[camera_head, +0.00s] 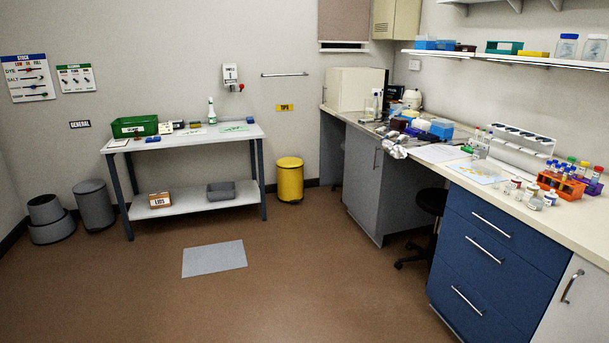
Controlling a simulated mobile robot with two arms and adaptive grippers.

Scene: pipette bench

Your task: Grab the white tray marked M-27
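I cannot make out a white tray marked M-27 in the head view; no such label is readable. A long white holder (522,143) with dark openings stands on the right bench, but I see no readable mark on it. A flat white sheet or tray (437,153) lies left of it; which of the two it is, I cannot tell. Neither of my grippers is in view.
The right bench (580,222) carries an orange tube rack (563,184), small bottles (535,201) and blue boxes. A side table (190,138) with a green bin (134,127) stands at the back left. A black stool (432,200) is under the bench. The brown floor (310,280) is mostly clear.

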